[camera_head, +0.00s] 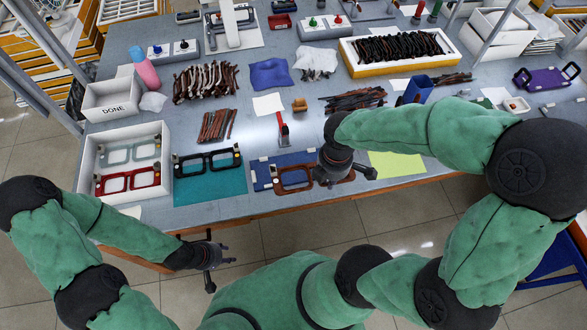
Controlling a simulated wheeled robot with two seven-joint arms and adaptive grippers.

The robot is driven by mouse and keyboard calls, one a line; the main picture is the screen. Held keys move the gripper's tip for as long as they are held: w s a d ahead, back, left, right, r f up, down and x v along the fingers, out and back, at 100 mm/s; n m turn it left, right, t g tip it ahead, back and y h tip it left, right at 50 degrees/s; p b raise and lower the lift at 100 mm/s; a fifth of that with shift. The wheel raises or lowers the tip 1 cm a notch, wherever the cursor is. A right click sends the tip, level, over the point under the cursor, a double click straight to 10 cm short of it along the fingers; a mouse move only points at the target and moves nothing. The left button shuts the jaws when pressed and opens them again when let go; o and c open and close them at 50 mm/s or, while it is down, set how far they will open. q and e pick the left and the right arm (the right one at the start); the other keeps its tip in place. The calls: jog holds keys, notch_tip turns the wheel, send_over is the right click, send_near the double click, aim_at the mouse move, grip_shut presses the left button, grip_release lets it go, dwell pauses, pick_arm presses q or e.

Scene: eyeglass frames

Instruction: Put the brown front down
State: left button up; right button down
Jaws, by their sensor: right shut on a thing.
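The brown front (293,177) is a glasses front with two rims; its left rim shows clearly, and its right part is partly covered by my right gripper (346,175). That gripper is shut on the right side of the front. The front overlaps the blue mat (262,171) near the table's front edge; I cannot tell whether it touches it. My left gripper (222,274) is empty and open, off the table's front edge at lower left.
A black front (207,162) lies on a teal mat (210,187). A white DONE box (112,103) and a white tray (88,160) with a red front (128,181) and a pale one stand left. A yellow-green sheet (398,165) lies right of my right gripper.

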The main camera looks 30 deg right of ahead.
jog(key=w+f, duration=0.1)
jog(key=w, duration=0.1)
jog(key=w+f+b, duration=0.1)
jog(key=w, duration=0.1)
jog(key=w+a+f, duration=0.1)
jog(key=shift+w+b, duration=0.35)
jog(key=shift+w, duration=0.05)
jog(key=b, duration=0.2)
send_over(303, 175)
jog(key=f, duration=0.5)
jog(key=shift+s+d, duration=0.1)
jog(key=shift+s, duration=0.25)
jog(key=shift+w+f+b, duration=0.15)
jog(key=shift+f+b, duration=0.1)
jog(key=shift+b, duration=0.05)
jog(key=shift+w+f+b, duration=0.2)
jog(key=shift+f+b, duration=0.75)
jog(key=shift+f, duration=0.75)
jog(key=shift+f, duration=0.15)
jog(key=c, duration=1.3)
grip_release()
